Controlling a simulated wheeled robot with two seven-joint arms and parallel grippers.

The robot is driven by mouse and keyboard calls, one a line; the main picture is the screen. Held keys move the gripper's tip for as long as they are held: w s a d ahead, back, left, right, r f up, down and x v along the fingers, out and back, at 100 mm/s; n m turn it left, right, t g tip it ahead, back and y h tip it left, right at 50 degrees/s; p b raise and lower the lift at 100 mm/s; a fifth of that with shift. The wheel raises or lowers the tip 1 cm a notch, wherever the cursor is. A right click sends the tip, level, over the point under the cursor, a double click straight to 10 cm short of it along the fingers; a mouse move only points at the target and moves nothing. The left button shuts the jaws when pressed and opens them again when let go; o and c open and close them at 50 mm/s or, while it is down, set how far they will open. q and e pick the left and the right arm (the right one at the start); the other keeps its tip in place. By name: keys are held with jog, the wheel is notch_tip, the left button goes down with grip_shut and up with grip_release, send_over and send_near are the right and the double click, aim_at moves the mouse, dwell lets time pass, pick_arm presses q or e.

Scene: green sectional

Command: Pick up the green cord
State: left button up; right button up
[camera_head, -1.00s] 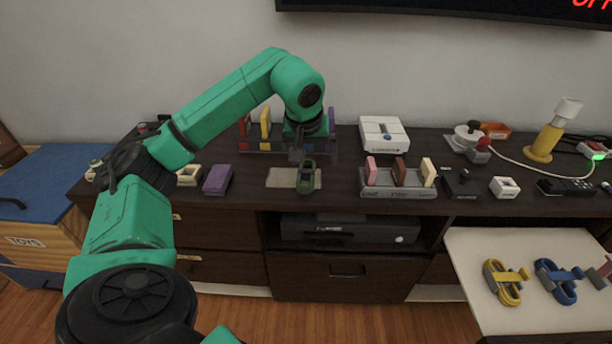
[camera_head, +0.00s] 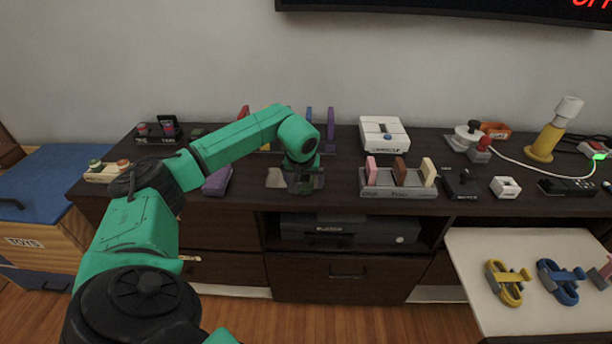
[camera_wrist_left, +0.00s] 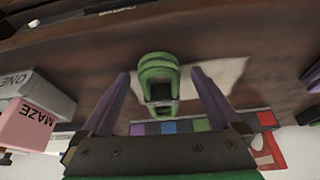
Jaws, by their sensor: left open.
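The green cord (camera_wrist_left: 158,70) is a thick looped bundle in the left wrist view, standing on a pale mat (camera_wrist_left: 222,72). My left gripper (camera_wrist_left: 160,78) is open, with one purple-grey finger on each side of the cord. Gaps show between the cord and both fingers; I cannot tell how deep it sits between them. In the head view my left gripper (camera_head: 305,186) is low over the pale mat (camera_head: 276,178) near the dresser's front edge and hides most of the cord. My right gripper is not in view.
A grey rack with game cartridges (camera_head: 398,191) stands close to the right of the gripper. A purple block (camera_head: 217,181) lies to the left. A colourful rack (camera_head: 331,132) is behind. Yellow (camera_head: 502,290) and blue cords (camera_head: 556,291) lie on a pale board at lower right.

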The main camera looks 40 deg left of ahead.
pick_arm(q)
jog(key=shift+r, duration=0.1)
jog(key=c, duration=1.5)
jog(key=shift+r, duration=0.1)
